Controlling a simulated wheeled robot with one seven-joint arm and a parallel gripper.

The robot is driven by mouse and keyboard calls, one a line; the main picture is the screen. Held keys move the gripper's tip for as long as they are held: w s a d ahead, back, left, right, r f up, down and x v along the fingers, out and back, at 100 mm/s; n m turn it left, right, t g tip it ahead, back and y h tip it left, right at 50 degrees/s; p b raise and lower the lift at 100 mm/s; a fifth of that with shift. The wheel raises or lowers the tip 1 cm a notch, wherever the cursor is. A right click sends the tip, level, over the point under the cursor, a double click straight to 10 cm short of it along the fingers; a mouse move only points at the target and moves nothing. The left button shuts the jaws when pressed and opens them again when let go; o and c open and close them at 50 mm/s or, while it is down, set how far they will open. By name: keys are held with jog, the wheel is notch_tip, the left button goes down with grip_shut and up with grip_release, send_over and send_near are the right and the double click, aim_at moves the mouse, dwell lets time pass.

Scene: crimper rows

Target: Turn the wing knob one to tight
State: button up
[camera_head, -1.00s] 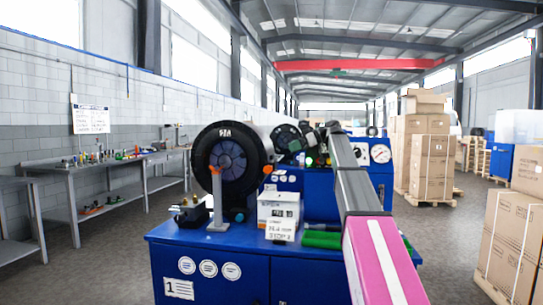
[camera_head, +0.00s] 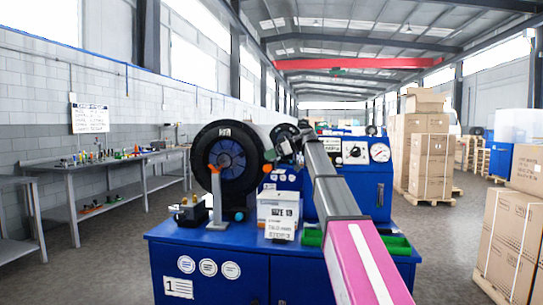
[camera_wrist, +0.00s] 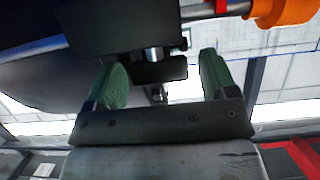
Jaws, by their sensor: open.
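My gripper (camera_head: 287,146) is in front of the right side of the crimper's black round head (camera_head: 198,160), partly hidden by my own arm. In the wrist view my gripper (camera_wrist: 160,85) has two green-padded fingers standing apart. A dark bar-shaped piece (camera_wrist: 160,73) on a short metal stem shows in the gap between them, under a larger black block (camera_wrist: 120,27). It may be the wing knob; I cannot tell for sure, nor whether a finger touches it. In the head view the knob cannot be made out and may be hidden behind my gripper.
An orange part (camera_wrist: 280,12) on a metal rod is at the wrist view's upper right. In the head view, an orange-topped grey post (camera_head: 216,195), a white box (camera_head: 278,208) and a green tray (camera_head: 395,245) stand on the blue cabinet (camera_head: 215,270).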

jog(key=c, duration=0.9)
jog(key=shift+c, duration=0.2)
jog(key=shift+s+m+t, duration=0.1)
jog(key=shift+m+t, duration=0.2)
jog(key=m+t+h, duration=0.1)
jog(key=m+t, duration=0.1)
jog(key=shift+t, duration=0.4)
jog(key=shift+m+t+h, duration=1)
jog(key=shift+m+t, duration=0.3)
jog(key=shift+m, duration=0.3)
jog(key=o, duration=0.9)
